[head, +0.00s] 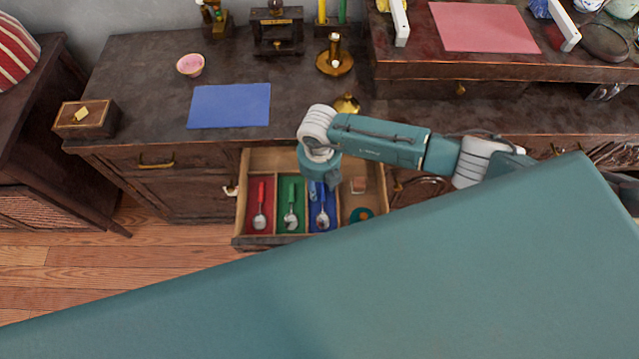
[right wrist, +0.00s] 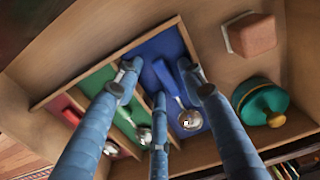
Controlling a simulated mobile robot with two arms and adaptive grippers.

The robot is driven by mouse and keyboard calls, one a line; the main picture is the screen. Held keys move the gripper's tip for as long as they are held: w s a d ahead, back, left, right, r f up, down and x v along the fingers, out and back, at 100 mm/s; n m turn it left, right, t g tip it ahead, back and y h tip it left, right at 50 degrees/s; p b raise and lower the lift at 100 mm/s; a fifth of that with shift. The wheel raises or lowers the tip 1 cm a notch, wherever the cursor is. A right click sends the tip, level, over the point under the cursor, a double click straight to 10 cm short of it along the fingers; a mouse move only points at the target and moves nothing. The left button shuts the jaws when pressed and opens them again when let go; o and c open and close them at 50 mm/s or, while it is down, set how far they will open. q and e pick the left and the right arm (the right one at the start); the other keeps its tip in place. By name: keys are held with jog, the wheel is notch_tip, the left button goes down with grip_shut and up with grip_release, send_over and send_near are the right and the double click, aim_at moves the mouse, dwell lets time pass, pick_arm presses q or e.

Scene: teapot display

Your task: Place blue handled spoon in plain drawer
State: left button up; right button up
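The blue handled spoon (head: 322,221) lies in the blue-lined compartment (head: 331,218) of the open drawer (head: 257,241). In the right wrist view the spoon (right wrist: 190,120) shows its silver bowl and part of its blue handle between my fingers. My right gripper (right wrist: 160,86) is open above the blue compartment, its fingers spread around the handle. I cannot tell whether they touch it. In the head view the gripper (head: 322,187) partly hides the handle's upper end. The drawer's unlined wooden section (right wrist: 250,75) is to the right of the blue one. My left gripper is not in view.
A red spoon (head: 260,219) and a green spoon (head: 291,220) lie in matching compartments. The unlined section holds a pinkish block (right wrist: 250,35) and a green round object (right wrist: 262,103). A blue mat (head: 229,105) and pink bowl (head: 190,64) sit on the cabinet top.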

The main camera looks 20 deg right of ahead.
jog(key=shift+r, duration=0.3)
notch_tip(320, 180, up, 12)
dwell(0.3)
jog(key=shift+s+f, duration=0.1)
jog(key=shift+f, duration=0.05)
dwell(0.4)
